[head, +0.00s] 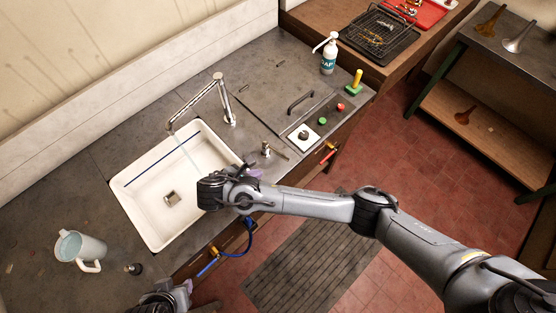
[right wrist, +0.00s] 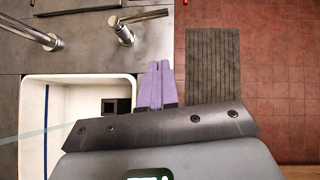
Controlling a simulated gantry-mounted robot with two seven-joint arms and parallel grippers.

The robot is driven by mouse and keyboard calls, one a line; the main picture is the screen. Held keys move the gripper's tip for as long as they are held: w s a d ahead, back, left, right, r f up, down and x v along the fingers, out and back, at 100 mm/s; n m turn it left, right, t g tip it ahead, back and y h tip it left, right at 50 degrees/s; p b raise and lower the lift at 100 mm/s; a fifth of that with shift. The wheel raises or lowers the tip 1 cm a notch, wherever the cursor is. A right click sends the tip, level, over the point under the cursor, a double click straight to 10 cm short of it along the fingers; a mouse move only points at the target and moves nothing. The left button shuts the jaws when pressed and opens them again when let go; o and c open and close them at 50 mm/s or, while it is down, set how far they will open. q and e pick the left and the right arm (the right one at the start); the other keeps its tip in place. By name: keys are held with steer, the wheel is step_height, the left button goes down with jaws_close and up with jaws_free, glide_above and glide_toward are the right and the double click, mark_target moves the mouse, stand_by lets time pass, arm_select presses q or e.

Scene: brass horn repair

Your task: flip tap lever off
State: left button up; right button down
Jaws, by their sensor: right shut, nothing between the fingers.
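The tap (head: 222,100) is a metal spout on a post behind the white sink (head: 152,235). A thin pale stream, seemingly water, runs from its spout into the sink. A short metal fitting with a side lever (head: 268,150) stands at the sink's right; the lever points right. The lever also shows at the top of the right wrist view (right wrist: 143,17). My right gripper (head: 256,173) is by the sink's right edge. Its purple fingers (right wrist: 156,68) are shut and empty, below and apart from the lever. My left gripper (head: 188,286) shows partly at the bottom; its jaw state is unclear.
A clear jug (head: 80,247) stands left of the sink. A control plate (head: 303,138), red and green buttons, a black handle (head: 301,101), a soap bottle (head: 328,56) and a yellow-green object (head: 355,82) are to the right. A blue hose (head: 230,251) hangs at the counter front.

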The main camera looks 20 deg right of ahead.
mark_target(277, 152)
steer(key=shift+w+r, duration=0.35)
steer(key=shift+w, duration=0.05)
steer(key=b+x, duration=0.1)
steer(key=x, duration=0.7)
steer(key=r+b+x, duration=0.1)
steer(key=x, duration=0.3)
steer(key=shift+w+d+f+b, duration=0.2)
steer(key=shift+w+d+b, duration=0.15)
steer(key=shift+d, duration=0.2)
steer(key=shift+w+d+f, duration=0.2)
steer(key=shift+w+d, duration=0.05)
steer(key=shift+d, duration=0.3)
